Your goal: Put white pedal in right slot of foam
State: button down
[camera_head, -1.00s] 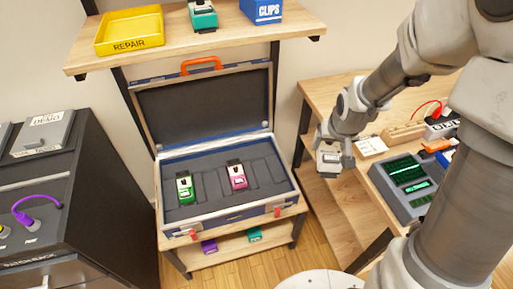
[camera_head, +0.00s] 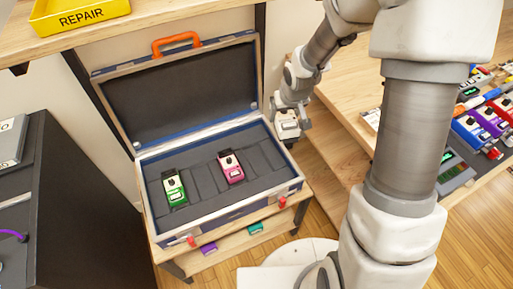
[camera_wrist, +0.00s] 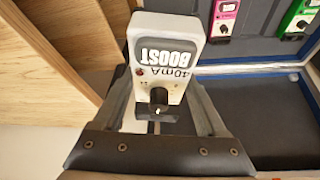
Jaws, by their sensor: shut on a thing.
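My gripper (camera_head: 290,122) is shut on the white pedal (camera_head: 288,129), held in the air just right of the open case. The wrist view shows the white pedal (camera_wrist: 166,58) between my fingers, with "BOOST" lettering and a black knob. The dark foam (camera_head: 204,181) lies in the case (camera_head: 232,208). A green pedal (camera_head: 174,187) sits in the foam's left part and a pink pedal (camera_head: 231,166) right of the middle. An empty slot outline (camera_head: 259,153) shows in the foam right of the pink pedal.
The case's lid (camera_head: 180,88) stands open at the back. A wooden bench (camera_head: 345,100) with several pedals and a meter is on the right. A shelf with a yellow REPAIR bin (camera_head: 80,14) hangs above. A dark cabinet (camera_head: 85,200) stands on the left.

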jog(key=shift+w+a+f+n+y+b, duration=0.35)
jog(key=shift+w+a+f+b, duration=0.75)
jog(key=shift+f+b, duration=2.4)
jog(key=shift+w+a+f+n+y+b, duration=0.1)
jog(key=shift+w+a+f+n+b, duration=1.05)
jog(key=shift+f, duration=4)
jog(key=shift+w+a+f+m+y+b, duration=0.25)
jog(key=shift+w+a+f+b, duration=0.8)
jog(key=shift+f+b, duration=2.75)
jog(key=shift+s+a+f, duration=0.2)
jog(key=shift+f, duration=0.35)
jog(key=shift+s+a+f, duration=0.2)
jog(key=shift+f, duration=0.35)
